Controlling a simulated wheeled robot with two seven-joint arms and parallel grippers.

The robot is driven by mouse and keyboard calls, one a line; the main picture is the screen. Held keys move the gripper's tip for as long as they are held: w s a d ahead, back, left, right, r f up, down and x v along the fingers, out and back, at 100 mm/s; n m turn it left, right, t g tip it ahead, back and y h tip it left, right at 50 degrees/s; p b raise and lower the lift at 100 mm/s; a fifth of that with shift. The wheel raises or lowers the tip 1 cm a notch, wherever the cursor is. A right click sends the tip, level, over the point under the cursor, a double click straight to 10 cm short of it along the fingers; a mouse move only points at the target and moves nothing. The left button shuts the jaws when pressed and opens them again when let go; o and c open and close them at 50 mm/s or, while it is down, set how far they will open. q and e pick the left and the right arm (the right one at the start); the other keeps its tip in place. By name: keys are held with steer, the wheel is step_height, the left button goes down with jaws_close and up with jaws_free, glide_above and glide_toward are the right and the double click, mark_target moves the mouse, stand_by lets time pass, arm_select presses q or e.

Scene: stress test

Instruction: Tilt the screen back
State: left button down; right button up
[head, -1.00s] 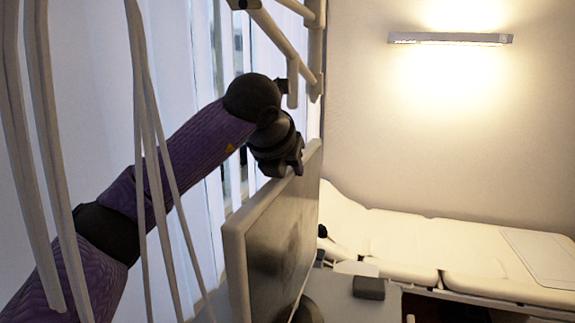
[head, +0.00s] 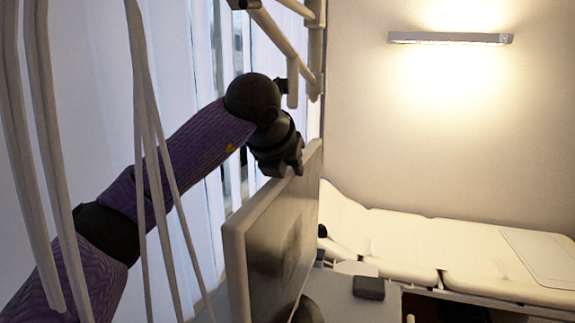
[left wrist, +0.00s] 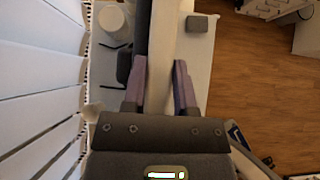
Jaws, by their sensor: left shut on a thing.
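The screen (head: 262,245) is a flat monitor with a pale frame and a dark face, standing on edge at the lower middle of the head view. My left gripper (head: 296,168) is at its top edge, near the far corner. In the left wrist view the screen's top edge (left wrist: 163,45) runs between the two purple-grey fingers of my left gripper (left wrist: 161,90), which is shut on it. The lower part of the screen is cut off by the bottom of the head view. My right gripper is not in view.
A pale desk (head: 345,305) carries a small dark box (head: 369,288). A cream examination couch (head: 440,245) stands along the back wall. Vertical blinds (head: 175,60) and a white rail (head: 318,50) are close to my left arm. Pale cables hang before the arm.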

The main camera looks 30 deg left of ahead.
arm_select(q)
steer(key=a+h, duration=0.1)
steer(key=s+a+n+h+b, duration=0.1)
steer(key=a, duration=0.1)
steer(key=a+b, duration=0.1)
steer(key=a, duration=0.1)
steer(key=shift+s+a+f+t+h, duration=0.15)
steer(key=shift+f+t+h, duration=0.1)
steer(key=shift+t+h, duration=0.15)
steer(key=shift+c, duration=2)
jaws_free()
steer(key=b+v, duration=0.1)
steer(key=v, duration=0.8)
steer(key=shift+s+r, duration=0.3)
